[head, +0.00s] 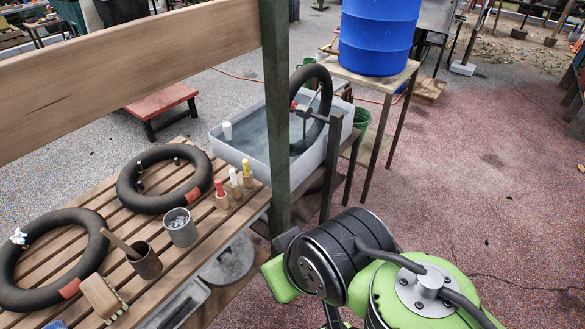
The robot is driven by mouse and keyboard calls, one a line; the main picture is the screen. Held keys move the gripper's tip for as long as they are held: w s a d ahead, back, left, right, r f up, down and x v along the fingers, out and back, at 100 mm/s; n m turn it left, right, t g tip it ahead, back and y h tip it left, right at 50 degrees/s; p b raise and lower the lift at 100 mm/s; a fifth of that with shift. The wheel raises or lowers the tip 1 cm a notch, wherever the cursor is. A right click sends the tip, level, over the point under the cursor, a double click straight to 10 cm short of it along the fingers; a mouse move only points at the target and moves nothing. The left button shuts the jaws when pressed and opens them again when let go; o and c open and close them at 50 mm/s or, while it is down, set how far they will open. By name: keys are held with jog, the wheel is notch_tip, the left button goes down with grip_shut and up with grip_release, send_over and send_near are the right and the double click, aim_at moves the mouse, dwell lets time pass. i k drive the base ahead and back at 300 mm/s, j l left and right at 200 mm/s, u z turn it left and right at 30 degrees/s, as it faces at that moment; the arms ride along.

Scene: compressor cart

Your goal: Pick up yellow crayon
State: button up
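The yellow crayon (246,168) stands upright in a small wooden holder (248,181) near the right end of the slatted wooden bench (215,226). It is the rightmost of a row of three crayons. My black and green arm is at the lower right, apart from the crayon. My gripper is not in view, so its opening and contents cannot be seen.
A white crayon (233,177) and a red crayon (220,188) stand just left of the yellow one. A grey cup (180,228) and black tubes (165,179) lie further left. A dark green post (276,100) rises close right of the crayons. A water tub (250,152) is behind.

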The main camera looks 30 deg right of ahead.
aim_at(245, 162)
jog(key=z, duration=0.35)
jog(key=i+l+u, duration=0.2)
jog(key=l+u, duration=0.3)
jog(key=i+l+u, duration=0.1)
jog(key=l+u, duration=0.2)
jog(key=u, duration=0.15)
jog(key=l+u, duration=0.95)
jog(key=k+l+u, duration=0.15)
jog(key=l+u, duration=0.35)
jog(key=k+l+u, duration=0.15)
jog(key=l+u, duration=0.3)
jog(key=k+l+u, duration=0.2)
jog(key=u, duration=0.3)
jog(key=k+l+u, duration=0.2)
jog(key=k+u, duration=0.25)
jog(key=i, duration=0.1)
